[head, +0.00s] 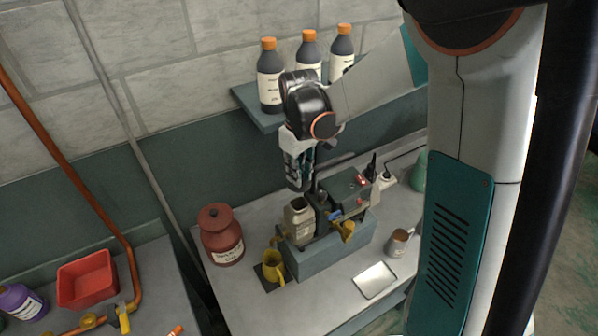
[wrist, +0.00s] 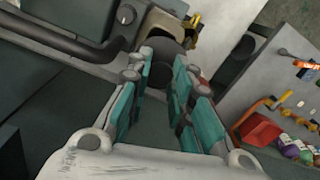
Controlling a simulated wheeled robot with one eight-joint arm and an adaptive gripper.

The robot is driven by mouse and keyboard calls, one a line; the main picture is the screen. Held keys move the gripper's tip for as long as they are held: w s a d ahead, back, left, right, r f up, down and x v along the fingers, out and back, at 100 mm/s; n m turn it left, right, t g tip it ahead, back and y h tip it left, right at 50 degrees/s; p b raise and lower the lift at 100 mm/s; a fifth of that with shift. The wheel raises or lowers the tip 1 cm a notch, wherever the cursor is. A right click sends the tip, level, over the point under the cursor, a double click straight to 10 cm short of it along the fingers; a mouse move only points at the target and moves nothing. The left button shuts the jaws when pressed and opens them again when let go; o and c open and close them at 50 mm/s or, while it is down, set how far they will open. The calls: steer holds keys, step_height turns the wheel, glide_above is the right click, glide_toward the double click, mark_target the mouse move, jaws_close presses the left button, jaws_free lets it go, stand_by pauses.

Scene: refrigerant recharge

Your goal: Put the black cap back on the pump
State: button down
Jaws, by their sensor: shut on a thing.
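The pump (head: 352,187) is a dark unit with red switches and stands on a blue-grey block on the bench. A beige-grey canister-like part (head: 299,222) with an open-looking dark top is at its left end. My gripper (head: 299,186) points down just above this left end. In the wrist view its teal fingers (wrist: 167,65) are closed around a small dark round thing, which looks like the black cap (wrist: 160,73). The cap is mostly hidden by the fingers, and in the head view I cannot make it out. Parts of the pump show blurred beyond the fingertips.
A metal cup (head: 398,244) and white tray (head: 375,280) are in front right. A shelf (head: 248,105) with dark bottles (head: 270,80) is behind my arm. A red bin (head: 87,280) is far left.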

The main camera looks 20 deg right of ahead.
steer(key=shift+w, duration=0.3)
steer(key=shift+s+f, duration=0.2)
steer(key=shift+s, duration=0.1)
steer(key=shift+f+b, duration=0.25)
steer(key=shift+b, duration=0.1)
steer(key=shift+w+f+b, duration=0.2)
steer(key=shift+f+b, duration=0.25)
steer(key=shift+f, duration=0.3)
steer(key=shift+s+f+b, duration=0.1)
steer(key=shift+f+b, duration=1.8)
steer(key=shift+f, duration=0.85)
steer(key=shift+f+b, duration=0.35)
steer(key=shift+b, duration=0.65)
